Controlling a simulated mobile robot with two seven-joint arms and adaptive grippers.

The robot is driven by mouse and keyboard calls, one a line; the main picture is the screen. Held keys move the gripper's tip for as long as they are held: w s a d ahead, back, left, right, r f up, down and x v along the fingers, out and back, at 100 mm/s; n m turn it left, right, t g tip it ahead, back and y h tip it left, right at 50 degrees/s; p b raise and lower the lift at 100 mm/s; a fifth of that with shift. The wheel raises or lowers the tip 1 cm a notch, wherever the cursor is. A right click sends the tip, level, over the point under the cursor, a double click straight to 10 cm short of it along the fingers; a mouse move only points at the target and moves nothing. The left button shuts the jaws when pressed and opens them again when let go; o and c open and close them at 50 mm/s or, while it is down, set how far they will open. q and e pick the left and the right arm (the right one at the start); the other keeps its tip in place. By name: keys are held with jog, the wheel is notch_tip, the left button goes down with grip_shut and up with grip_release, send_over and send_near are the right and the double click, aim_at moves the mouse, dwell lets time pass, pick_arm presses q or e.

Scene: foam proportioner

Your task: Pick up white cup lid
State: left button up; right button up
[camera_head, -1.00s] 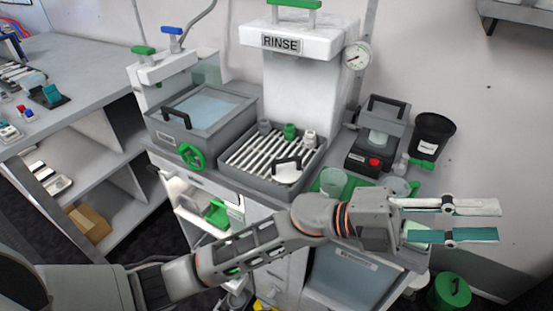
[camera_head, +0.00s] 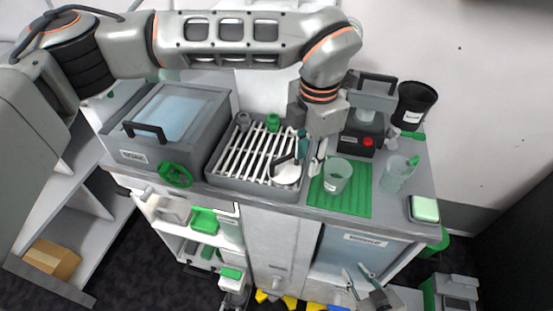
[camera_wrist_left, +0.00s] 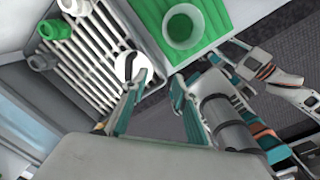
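A small white round piece that looks like the cup lid (camera_head: 288,174) lies at the front right corner of the slatted rack tray (camera_head: 240,180), with a black curved handle beside or over it. In the left wrist view the lid (camera_wrist_left: 131,67) shows just past one finger. My left gripper (camera_head: 310,155) points down above the tray's right edge, between lid and green mat. Its fingers are apart and empty in the left wrist view (camera_wrist_left: 152,90). My right gripper (camera_head: 357,272) is low in front of the counter, fingers apart, nothing visible between them.
A translucent cup (camera_head: 338,175) stands on the green mat (camera_head: 350,203) right of the lid. A clear vessel (camera_head: 396,176), black cup (camera_head: 415,104) and device with red button (camera_head: 370,140) stand further right. Small bottles (camera_head: 273,122) stand at the rack's back.

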aim_at(287, 157)
pick_arm(q)
jog(key=shift+n+t+y, duration=0.3)
jog(key=shift+t+y, duration=0.2)
jog(key=shift+y, duration=0.1)
jog(key=w+a, duration=0.3)
jog(key=shift+w+a, duration=0.25)
jog(key=shift+w, duration=0.05)
jog(key=f, duration=0.3)
jog(key=a+f+p, duration=0.1)
jog(key=f, duration=0.1)
jog(key=shift+w+f, duration=0.3)
grip_shut()
